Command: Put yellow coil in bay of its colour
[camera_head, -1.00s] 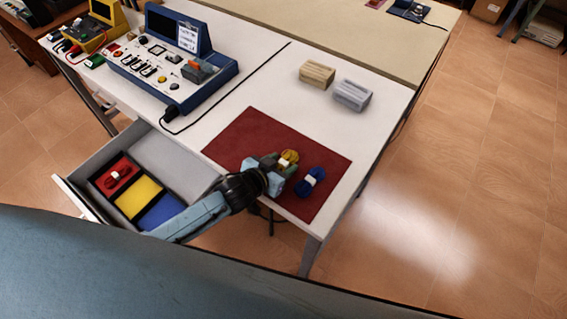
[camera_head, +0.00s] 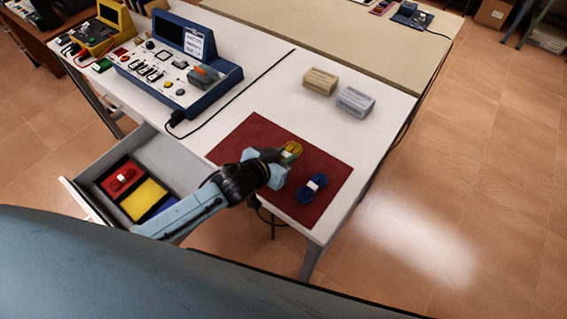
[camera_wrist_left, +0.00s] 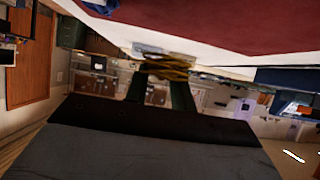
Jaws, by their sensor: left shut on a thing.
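The yellow coil (camera_head: 293,149) is held at the tip of my left gripper (camera_head: 286,157), over the red mat (camera_head: 245,137). In the left wrist view, the yellow coil (camera_wrist_left: 166,68) sits between the two dark fingers and appears clear of the mat. The open drawer (camera_head: 180,160) holds coloured bays. The yellow bay (camera_head: 142,199) is bare where it shows. The red bay (camera_head: 112,171) holds a red coil (camera_head: 124,177). The blue bay is mostly hidden behind my left arm. My right gripper is not in view.
A blue coil (camera_head: 312,188) lies on the mat, right of my gripper. A beige block (camera_head: 320,81) and a grey block (camera_head: 355,101) stand behind the mat. A blue instrument panel (camera_head: 180,65) and a black cable stand at the back left. The table's right side is clear.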

